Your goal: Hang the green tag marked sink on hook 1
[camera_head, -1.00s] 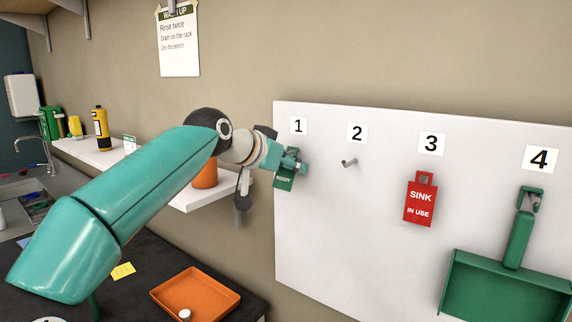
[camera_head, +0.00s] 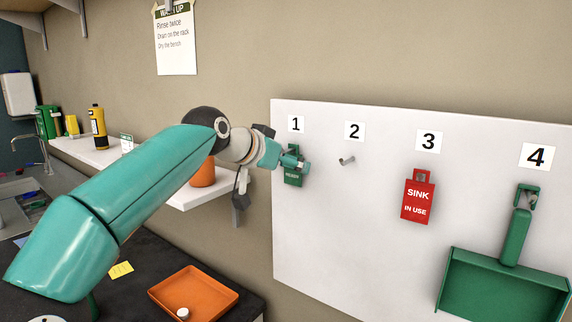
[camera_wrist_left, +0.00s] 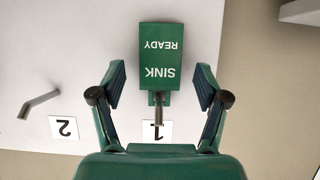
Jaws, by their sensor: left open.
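The green tag marked SINK READY (camera_head: 293,178) is at hook 1 on the white board, under the number 1 label (camera_head: 296,124). In the left wrist view the tag (camera_wrist_left: 160,60) appears upside down, with hook 1 (camera_wrist_left: 158,108) at its top end. My left gripper (camera_head: 291,160) is in front of the tag. In the wrist view its two fingers (camera_wrist_left: 160,88) are spread apart, with a gap on each side of the tag, so it is open and not touching it. My right gripper is not in view.
Hook 2 (camera_head: 347,161) is bare. A red SINK IN USE tag (camera_head: 417,196) hangs at 3, and a green dustpan (camera_head: 508,278) hangs at 4. A shelf (camera_head: 195,198) and an orange tray (camera_head: 193,293) lie to the left.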

